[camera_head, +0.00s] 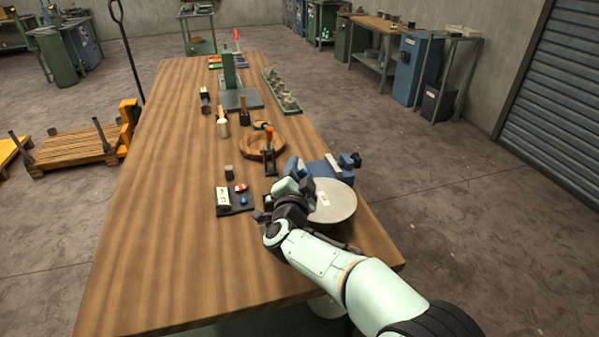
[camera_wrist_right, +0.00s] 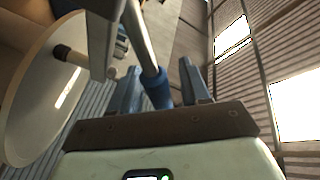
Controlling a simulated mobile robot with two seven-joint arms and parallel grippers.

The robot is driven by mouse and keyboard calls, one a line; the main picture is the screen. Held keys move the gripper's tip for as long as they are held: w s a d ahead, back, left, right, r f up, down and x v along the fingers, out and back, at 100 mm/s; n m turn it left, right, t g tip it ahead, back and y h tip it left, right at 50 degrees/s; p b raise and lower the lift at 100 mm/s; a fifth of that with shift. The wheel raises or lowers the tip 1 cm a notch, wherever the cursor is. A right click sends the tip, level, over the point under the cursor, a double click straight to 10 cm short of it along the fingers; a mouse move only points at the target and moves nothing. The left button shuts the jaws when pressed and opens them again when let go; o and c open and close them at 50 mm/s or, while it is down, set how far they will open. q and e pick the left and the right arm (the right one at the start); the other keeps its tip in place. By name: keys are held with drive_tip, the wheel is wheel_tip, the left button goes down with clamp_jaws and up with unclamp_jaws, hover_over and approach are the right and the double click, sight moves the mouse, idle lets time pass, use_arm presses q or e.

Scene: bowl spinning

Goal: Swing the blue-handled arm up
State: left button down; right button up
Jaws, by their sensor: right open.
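The blue-handled arm is a metal rod (camera_wrist_right: 141,38) with a blue grip (camera_wrist_right: 157,90) at its end, seen in the right wrist view. My right gripper (camera_wrist_right: 160,88) is open, with the blue grip between its two blue-grey fingers; I cannot tell whether they touch it. In the head view my right gripper (camera_head: 294,172) is at the left edge of a pale round disc (camera_head: 337,204), and I cannot make out the handle there. The disc also fills the left of the wrist view (camera_wrist_right: 28,112). My left gripper is out of view.
A blue machine body (camera_head: 327,168) stands behind the disc. A dark tray (camera_head: 237,209) with small parts lies to the left. A wooden ring (camera_head: 250,149) and an orange-handled lever (camera_head: 269,140) stand behind. The wooden table's (camera_head: 160,230) left side is clear.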

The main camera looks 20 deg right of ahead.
clamp_jaws()
